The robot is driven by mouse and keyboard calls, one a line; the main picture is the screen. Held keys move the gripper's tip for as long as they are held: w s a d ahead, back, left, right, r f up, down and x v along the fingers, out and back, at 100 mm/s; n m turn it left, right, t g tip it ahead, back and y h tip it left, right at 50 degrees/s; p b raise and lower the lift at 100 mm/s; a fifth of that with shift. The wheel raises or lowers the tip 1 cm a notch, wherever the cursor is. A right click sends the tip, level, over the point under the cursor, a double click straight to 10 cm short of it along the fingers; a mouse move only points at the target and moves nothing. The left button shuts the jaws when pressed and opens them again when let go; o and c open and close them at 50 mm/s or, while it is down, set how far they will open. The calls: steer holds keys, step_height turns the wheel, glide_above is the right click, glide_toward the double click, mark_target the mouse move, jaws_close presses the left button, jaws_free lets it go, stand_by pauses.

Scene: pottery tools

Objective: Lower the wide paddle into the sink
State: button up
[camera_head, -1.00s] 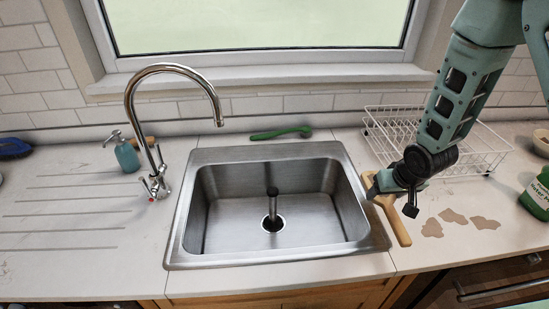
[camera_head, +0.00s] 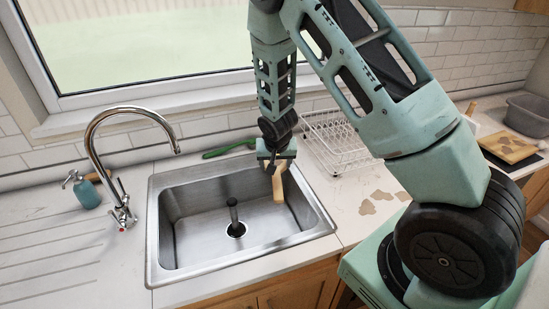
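The sink (camera_head: 158,230) is a stainless steel basin set in the white counter. The wide paddle (camera_head: 278,186) is pale wood and hangs from my gripper (camera_head: 276,163) over the right back part of the basin. My gripper points down and is shut on the paddle, with part of the paddle hidden by the fingers. The paddle's lower end is inside the sink's outline; I cannot tell how far it is above the basin floor.
A dark upright rod (camera_head: 233,214) stands by the drain in the basin. The chrome tap (camera_head: 92,150) curves up at the left, near a teal soap bottle (camera_head: 88,192). A green tool (camera_head: 229,148) lies behind the sink. A white wire rack (camera_head: 338,142) and brown clay patches (camera_head: 368,206) are at the right.

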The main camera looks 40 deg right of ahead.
step_height(320, 180, down, 9)
steer(key=b, duration=0.5)
stand_by(0.5)
steer(key=shift+f+b, duration=6.75)
steer(key=shift+f, duration=1.5)
steer(key=shift+f+b, duration=1.35)
steer(key=shift+f, duration=0.4)
